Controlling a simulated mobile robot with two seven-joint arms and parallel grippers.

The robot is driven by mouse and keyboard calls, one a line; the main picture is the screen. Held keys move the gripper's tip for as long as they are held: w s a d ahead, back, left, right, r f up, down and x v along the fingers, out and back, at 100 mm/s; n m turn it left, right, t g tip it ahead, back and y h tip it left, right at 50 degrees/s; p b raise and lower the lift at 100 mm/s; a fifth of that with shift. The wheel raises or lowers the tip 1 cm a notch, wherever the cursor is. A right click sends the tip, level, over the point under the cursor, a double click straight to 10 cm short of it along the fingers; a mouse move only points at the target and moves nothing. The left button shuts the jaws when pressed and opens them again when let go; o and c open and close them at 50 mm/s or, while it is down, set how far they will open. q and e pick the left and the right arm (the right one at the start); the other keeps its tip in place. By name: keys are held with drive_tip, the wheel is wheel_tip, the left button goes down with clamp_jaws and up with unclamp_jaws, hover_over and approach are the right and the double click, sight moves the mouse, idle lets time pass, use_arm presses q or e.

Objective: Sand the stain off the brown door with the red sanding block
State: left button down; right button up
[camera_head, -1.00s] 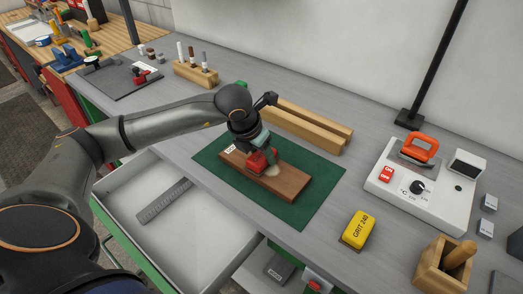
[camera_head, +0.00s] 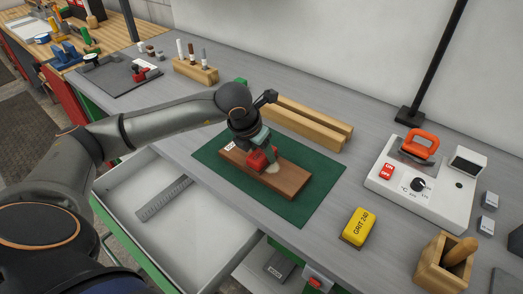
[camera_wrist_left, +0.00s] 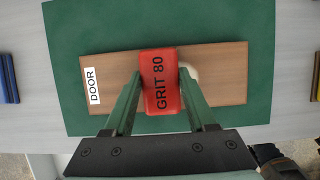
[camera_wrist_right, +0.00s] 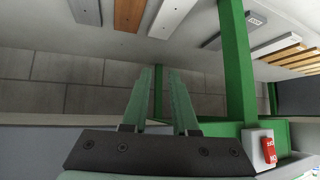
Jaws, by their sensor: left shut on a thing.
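The brown door (camera_head: 290,181), a small flat board labelled DOOR, lies on the green mat (camera_head: 313,207). My left gripper (camera_head: 263,147) is shut on the red sanding block (camera_head: 257,161), marked GRIT 80 in the left wrist view (camera_wrist_left: 160,84). The block is on or just above the door's middle; exact contact is hard to tell. A pale stain (camera_head: 272,169) shows just right of the block, also in the left wrist view (camera_wrist_left: 194,72), partly hidden by block and finger. My right gripper (camera_wrist_right: 160,72) is empty, its fingers apart, in the right wrist view.
A yellow GRIT 240 block (camera_head: 358,229) lies right of the mat. Wooden bars (camera_head: 305,125) lie behind it. A white station (camera_head: 421,199) with an orange-handled iron (camera_head: 420,146) stands at the right, a wooden box (camera_head: 444,263) in front. An open drawer (camera_head: 205,245) juts out below.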

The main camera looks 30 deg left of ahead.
sight(276, 165)
use_arm(q)
drive_tip(key=shift+f, duration=0.1)
drive_tip(key=shift+s+d+f+b, duration=0.1)
drive_tip(key=shift+d+b, duration=0.2)
drive_tip(key=shift+d, duration=0.55)
drive_tip(key=shift+s+d, duration=0.1)
drive_tip(key=shift+d, duration=1.5)
drive_tip(key=shift+a+b, duration=1)
drive_tip(key=shift+a, duration=0.5)
drive_tip(key=shift+w+a+b, duration=0.2)
drive_tip(key=shift+a+b, duration=0.15)
drive_tip(key=shift+a, duration=0.65)
drive_tip(key=shift+s+d+b, duration=0.2)
drive_tip(key=shift+d+b, duration=0.1)
drive_tip(key=shift+d, duration=2.2)
drive_tip(key=shift+a+b, duration=0.35)
drive_tip(key=shift+a, duration=0.3)
drive_tip(key=shift+w+a+b, duration=0.2)
drive_tip(key=shift+a+b, duration=0.45)
drive_tip(key=shift+a, duration=1.2)
